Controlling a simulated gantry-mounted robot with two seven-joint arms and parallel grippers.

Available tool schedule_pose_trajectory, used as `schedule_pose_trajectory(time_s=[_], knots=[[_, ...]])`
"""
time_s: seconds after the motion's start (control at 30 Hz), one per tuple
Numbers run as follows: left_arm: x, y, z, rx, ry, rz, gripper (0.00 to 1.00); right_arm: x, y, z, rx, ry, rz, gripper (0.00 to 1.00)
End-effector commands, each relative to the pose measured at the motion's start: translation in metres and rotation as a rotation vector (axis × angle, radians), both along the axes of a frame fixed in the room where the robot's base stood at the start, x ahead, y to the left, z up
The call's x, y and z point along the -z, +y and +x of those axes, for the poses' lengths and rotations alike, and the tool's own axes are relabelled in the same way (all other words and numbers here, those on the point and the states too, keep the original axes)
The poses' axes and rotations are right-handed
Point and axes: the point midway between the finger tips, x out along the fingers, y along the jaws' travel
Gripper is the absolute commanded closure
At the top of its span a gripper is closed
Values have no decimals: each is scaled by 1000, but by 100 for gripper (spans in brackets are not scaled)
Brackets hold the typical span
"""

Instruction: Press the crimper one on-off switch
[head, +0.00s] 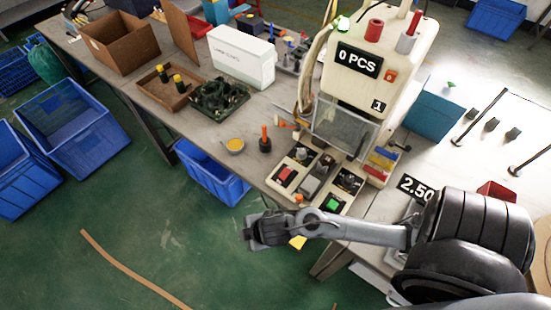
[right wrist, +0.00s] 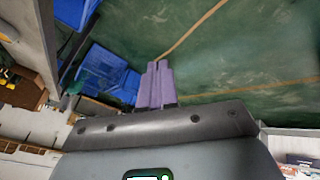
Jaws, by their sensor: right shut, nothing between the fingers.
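Crimper one (head: 345,95) is the cream machine marked "1" with a "0 PCS" display, at the back right of the table. A small red switch (head: 390,75) sits on its front, right of the display. At its base are a red button (head: 286,174) and a green button (head: 332,204). I cannot tell for sure which is the on-off switch. My right gripper (head: 250,233) is shut and empty, in front of and below the table edge, apart from the machine. Its closed fingers (right wrist: 156,82) show in the right wrist view over the green floor. My left gripper is not in view.
A grey table (head: 205,100) holds a cardboard box (head: 120,42), a white box (head: 241,55), a wooden tray (head: 168,88) and a small yellow bowl (head: 235,145). Blue crates (head: 75,125) stand on the floor at left. A "2.50" display (head: 415,188) is near my right arm.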

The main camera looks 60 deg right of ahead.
Motion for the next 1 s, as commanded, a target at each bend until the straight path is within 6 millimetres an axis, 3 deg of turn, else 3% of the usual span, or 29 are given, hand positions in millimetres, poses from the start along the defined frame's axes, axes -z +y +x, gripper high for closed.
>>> schedule_pose_trajectory(time_s=[0.03, 0.17, 0.23, 0.37, 0.5, 0.7, 0.83, 1.0], knots=[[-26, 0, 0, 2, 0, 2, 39, -16, -6, 12, -82, -15, -36, 100], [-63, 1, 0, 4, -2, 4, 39, -24, -25, 32, -309, -14, -103, 100], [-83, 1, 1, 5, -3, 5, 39, -30, -46, 39, -419, 10, -132, 100], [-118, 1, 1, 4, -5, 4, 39, -46, -100, 44, -571, 92, -161, 100], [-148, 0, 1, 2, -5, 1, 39, -75, -166, 39, -655, 205, -158, 100], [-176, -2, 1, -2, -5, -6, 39, -121, -241, 23, -676, 336, -116, 100], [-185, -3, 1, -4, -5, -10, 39, -141, -268, 15, -665, 383, -90, 100], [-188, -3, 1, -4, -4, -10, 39, -152, -282, 10, -657, 409, -72, 100]])
